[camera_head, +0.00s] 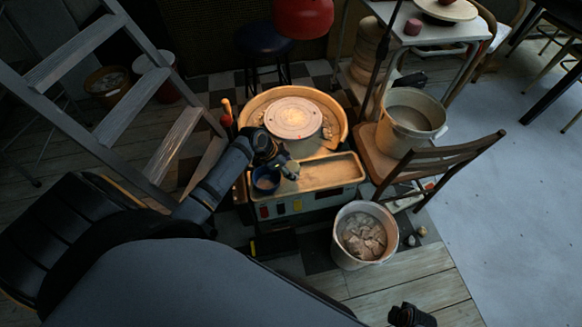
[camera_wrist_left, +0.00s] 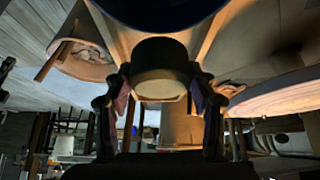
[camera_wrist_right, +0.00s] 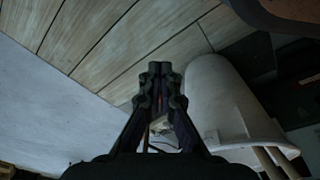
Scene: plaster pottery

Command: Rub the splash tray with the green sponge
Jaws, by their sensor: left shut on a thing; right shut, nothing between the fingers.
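The splash tray (camera_head: 337,112) is the round tan basin around the pale wheel head (camera_head: 294,118), in the middle of the head view. My left gripper (camera_head: 285,165) is just in front of its near rim, beside the small blue bowl (camera_head: 265,181). It is shut on the green sponge (camera_head: 291,170), which looks small and partly hidden in the head view. In the left wrist view the sponge (camera_wrist_left: 160,85) sits between the fingers, with a dark upper part and a cream face. I cannot tell whether it touches anything. My right gripper (camera_wrist_right: 160,75) is shut and empty, over the floor.
The wheel's rectangular tan shelf (camera_head: 330,174) lies in front of the tray. A white bucket of clay scraps (camera_head: 342,253) stands at the front right. A chair (camera_head: 440,160) with another bucket (camera_head: 412,140) is right of the wheel. A grey ladder (camera_head: 131,106) stands left.

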